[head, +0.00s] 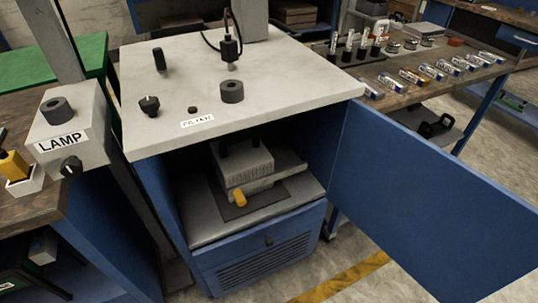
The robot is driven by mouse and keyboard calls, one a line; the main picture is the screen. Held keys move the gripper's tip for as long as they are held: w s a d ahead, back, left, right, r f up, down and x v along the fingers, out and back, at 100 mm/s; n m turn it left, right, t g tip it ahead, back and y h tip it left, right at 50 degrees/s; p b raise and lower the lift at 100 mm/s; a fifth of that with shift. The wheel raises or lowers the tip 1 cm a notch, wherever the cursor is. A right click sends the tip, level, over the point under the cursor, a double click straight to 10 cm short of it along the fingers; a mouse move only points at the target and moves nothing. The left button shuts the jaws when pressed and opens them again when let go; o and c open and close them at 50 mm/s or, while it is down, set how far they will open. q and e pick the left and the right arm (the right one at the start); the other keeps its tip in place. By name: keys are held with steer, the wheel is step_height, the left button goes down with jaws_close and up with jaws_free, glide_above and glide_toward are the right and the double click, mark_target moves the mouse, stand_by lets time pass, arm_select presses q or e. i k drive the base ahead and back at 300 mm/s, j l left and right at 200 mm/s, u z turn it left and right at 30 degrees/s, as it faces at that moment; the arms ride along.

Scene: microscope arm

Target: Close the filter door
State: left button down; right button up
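The filter door (430,195) is a large flat blue panel on the right side of the blue cabinet. It stands wide open, swung out to the right from the cabinet's right front edge. The open compartment shows a grey block-shaped unit (244,168) with a yellow knob, on a dark mat over a grey shelf (205,228). The white cabinet top (190,70) carries a small label, readable only in part. Neither my left nor my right gripper is in the head view.
A lamp box (70,125) labelled LAMP stands at the left above a wooden bench. A blue drawer front (265,255) with a dark knob is below the shelf. A bench (410,92) with several small items stands behind the door. Floor (365,285) in front looks clear.

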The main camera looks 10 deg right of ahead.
mark_target(463, 236)
steer(key=l+u, duration=0.2)
steer(key=l, duration=0.25)
steer(key=l+u, duration=0.15)
steer(key=l, duration=0.35)
steer(key=k+l+u, duration=0.2)
steer(key=l, duration=0.25)
steer(key=l+u, duration=0.15)
steer(key=l, duration=0.3)
steer(key=k+l+u, duration=0.2)
steer(key=l, duration=0.25)
steer(key=l+u, duration=0.2)
steer(key=l, duration=0.25)
steer(key=l+u, duration=0.3)
steer(key=l, duration=0.3)
steer(key=k+l+u, duration=0.1)
steer(key=l+u, duration=0.15)
steer(key=l, duration=0.3)
